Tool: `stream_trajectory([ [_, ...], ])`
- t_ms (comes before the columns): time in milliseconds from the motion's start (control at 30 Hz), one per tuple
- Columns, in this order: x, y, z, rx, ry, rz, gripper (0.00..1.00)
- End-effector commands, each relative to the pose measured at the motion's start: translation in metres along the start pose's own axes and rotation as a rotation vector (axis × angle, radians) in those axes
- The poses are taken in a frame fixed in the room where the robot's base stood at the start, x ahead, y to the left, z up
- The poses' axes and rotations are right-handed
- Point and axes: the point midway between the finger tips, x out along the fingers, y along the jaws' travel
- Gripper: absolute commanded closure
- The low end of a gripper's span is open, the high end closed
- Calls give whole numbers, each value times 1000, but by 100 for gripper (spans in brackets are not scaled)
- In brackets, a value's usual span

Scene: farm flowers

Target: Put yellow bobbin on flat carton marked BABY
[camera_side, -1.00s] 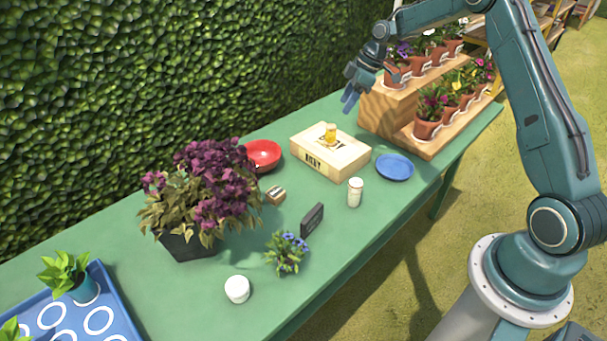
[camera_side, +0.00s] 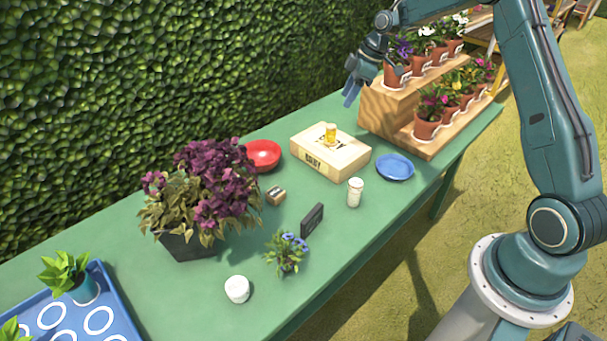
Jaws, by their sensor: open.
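The yellow bobbin (camera_side: 331,134) stands upright on top of the flat carton (camera_side: 318,166). The carton is pale wood-coloured, with dark lettering on its front that looks like BABY, and lies on the green table. My gripper (camera_side: 350,92) is open and empty, up and to the right of the bobbin, beside the wooden stepped stand. It is well apart from the bobbin and the carton.
A red bowl (camera_side: 263,155) lies left of the carton, a blue plate (camera_side: 395,167) right of it. A white-capped jar (camera_side: 355,192) stands in front. The wooden stand (camera_side: 385,108) holds several potted flowers. A large purple plant (camera_side: 205,200) stands on the left.

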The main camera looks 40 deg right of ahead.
Motion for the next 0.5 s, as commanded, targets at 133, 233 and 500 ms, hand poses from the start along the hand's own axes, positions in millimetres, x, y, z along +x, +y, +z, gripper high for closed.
stream_trajectory([
  [133, -26, -20, -16, 29, -11, 22, 51],
  [233, -46, -38, -27, 60, -19, 41, 51],
  [500, -100, -98, -48, 157, -35, 98, 51],
])
